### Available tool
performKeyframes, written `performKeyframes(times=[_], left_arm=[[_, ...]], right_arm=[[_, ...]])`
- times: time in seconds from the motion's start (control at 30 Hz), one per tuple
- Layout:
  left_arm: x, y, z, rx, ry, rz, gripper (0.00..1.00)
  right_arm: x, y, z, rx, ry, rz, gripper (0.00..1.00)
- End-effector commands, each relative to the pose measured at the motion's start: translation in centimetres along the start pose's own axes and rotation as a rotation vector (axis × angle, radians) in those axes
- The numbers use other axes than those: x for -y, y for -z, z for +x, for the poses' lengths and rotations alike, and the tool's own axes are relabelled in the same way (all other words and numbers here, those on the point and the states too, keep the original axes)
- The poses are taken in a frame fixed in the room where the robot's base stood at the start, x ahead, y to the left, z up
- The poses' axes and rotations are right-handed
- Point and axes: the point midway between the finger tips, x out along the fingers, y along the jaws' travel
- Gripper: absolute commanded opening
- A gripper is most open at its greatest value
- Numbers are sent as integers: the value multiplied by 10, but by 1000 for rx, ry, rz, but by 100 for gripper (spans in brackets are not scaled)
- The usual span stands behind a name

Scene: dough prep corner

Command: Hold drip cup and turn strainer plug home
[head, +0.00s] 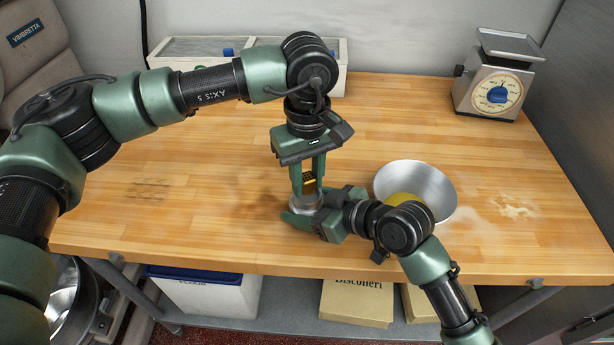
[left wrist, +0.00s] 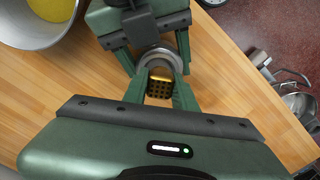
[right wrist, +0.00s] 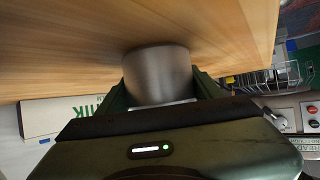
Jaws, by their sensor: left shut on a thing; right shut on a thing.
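The strainer plug (head: 309,185) is a small gold piece with dark holes. My left gripper (head: 308,178) points down from above and is shut on it; it also shows between the fingers in the left wrist view (left wrist: 160,84). The drip cup (head: 303,203) is a grey metal cylinder on the worktop directly below the plug. My right gripper (head: 310,217) is shut around the cup from the front right. The cup's wall fills the middle of the right wrist view (right wrist: 157,75). The fingers hide where plug and cup meet, so I cannot tell how deep the plug sits.
A metal bowl (head: 440,190) with yellow contents stands close to the right of my grippers. A kitchen scale (head: 497,85) is at the back right and a white divided box (head: 190,52) at the back left. The wooden worktop (head: 180,210) is clear on the left.

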Motion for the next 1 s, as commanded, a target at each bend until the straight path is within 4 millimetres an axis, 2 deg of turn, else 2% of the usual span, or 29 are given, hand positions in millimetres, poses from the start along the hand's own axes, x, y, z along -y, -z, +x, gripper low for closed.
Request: performKeyframes(times=[0.5, 1.0], left_arm=[[0, 0, 13, 0, 0, 0, 0], [0, 0, 0, 0, 0, 0, 0]], right_arm=[[0, 0, 0, 0, 0, 0, 17], [0, 0, 0, -1, 0, 0, 17]])
